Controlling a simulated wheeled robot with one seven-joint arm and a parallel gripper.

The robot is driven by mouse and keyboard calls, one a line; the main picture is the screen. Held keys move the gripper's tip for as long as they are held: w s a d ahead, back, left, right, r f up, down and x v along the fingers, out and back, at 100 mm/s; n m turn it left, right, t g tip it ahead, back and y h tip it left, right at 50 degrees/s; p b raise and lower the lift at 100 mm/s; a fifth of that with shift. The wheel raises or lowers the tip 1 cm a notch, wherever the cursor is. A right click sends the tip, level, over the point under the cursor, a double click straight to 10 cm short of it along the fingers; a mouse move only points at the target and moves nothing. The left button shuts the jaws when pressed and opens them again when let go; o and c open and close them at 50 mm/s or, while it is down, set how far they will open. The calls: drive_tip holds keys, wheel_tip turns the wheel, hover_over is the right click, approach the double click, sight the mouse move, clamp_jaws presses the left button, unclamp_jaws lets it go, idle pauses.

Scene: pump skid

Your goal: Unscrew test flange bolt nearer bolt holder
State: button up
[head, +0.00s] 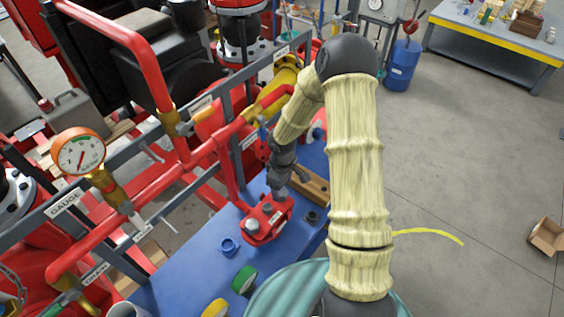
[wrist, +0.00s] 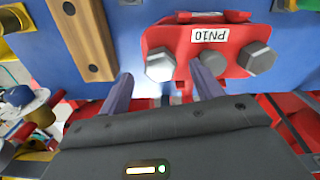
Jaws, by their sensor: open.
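The red test flange (wrist: 230,35), labelled PN10, shows at the top of the wrist view, and in the head view (head: 265,228) it sits on the blue skid deck. It carries two hex bolts, with a grey round piece (wrist: 210,63) between them. The bolt nearer the bolt holder (wrist: 160,66) is on the left in the wrist view; the other bolt (wrist: 257,58) is on the right. The wooden bolt holder (wrist: 82,38) lies left of the flange. My gripper (wrist: 161,80) is open, its fingertips on either side of the nearer bolt in the picture. Contact cannot be told.
Red pipes (head: 170,185) and a gauge (head: 79,152) stand to the left in the head view. A blue ring (head: 229,246) and a green roll (head: 244,279) lie on the deck (head: 185,270). Open floor (head: 460,180) is at right.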

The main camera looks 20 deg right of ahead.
wheel_tip(320, 180, up, 14)
drive_tip(key=b, duration=0.1)
drive_tip(key=shift+b, duration=0.35)
drive_tip(key=shift+r, duration=0.1)
idle(0.4)
drive_tip(key=s+m+t+b, duration=0.2)
drive_tip(key=s+m+b, duration=0.2)
drive_tip(key=s+m, duration=0.5)
drive_tip(key=s, duration=0.5)
drive_tip(key=shift+s+t, duration=0.3)
drive_tip(key=shift+r, duration=0.1)
drive_tip(key=shift+c, duration=0.5)
